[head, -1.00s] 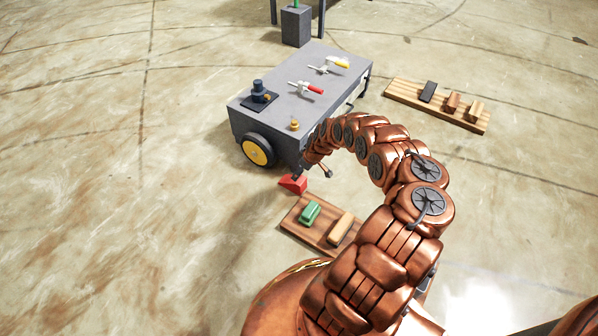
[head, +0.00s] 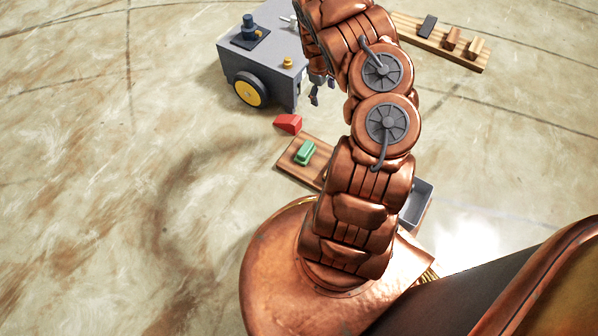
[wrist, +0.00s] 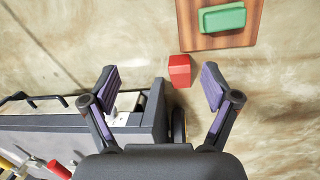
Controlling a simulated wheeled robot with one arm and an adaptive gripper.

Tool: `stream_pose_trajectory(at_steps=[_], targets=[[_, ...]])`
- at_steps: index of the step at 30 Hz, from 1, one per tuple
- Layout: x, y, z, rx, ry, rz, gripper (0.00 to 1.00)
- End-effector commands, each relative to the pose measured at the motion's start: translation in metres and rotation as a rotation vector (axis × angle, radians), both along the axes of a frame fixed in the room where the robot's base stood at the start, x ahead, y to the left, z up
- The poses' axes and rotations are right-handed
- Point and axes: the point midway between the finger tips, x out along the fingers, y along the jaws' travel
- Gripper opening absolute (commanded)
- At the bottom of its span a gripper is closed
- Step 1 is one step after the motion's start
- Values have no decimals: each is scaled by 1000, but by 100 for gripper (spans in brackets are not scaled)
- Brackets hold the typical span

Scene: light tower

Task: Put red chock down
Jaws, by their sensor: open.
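The red chock (head: 288,122) lies on the floor between the grey cart and the wooden board with the green block. It also shows in the wrist view (wrist: 180,69), between and beyond my open fingertips, with nothing holding it. My gripper (wrist: 160,88) is open and empty. In the head view my gripper (head: 322,90) hangs by the cart's near corner, up and to the right of the chock and apart from it.
The grey cart (head: 270,75) with a yellow-hubbed wheel (head: 248,92) stands close by. The wooden board (head: 290,163) carries a green block (head: 305,152). Another board (head: 462,57) with several blocks lies at the upper right. A grey bin (head: 418,205) is partly behind my arm. The floor at left is clear.

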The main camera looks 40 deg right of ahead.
Motion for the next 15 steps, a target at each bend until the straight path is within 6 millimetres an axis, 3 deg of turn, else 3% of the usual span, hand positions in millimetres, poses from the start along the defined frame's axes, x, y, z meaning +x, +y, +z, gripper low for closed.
stream_pose_trajectory(at_steps=[1, 8, 15], targets=[[-1, 2, 17, -18, 9, -13, 87], [-18, 19, 82, -68, 53, -90, 87], [-39, 53, 145, -97, 80, -171, 87]])
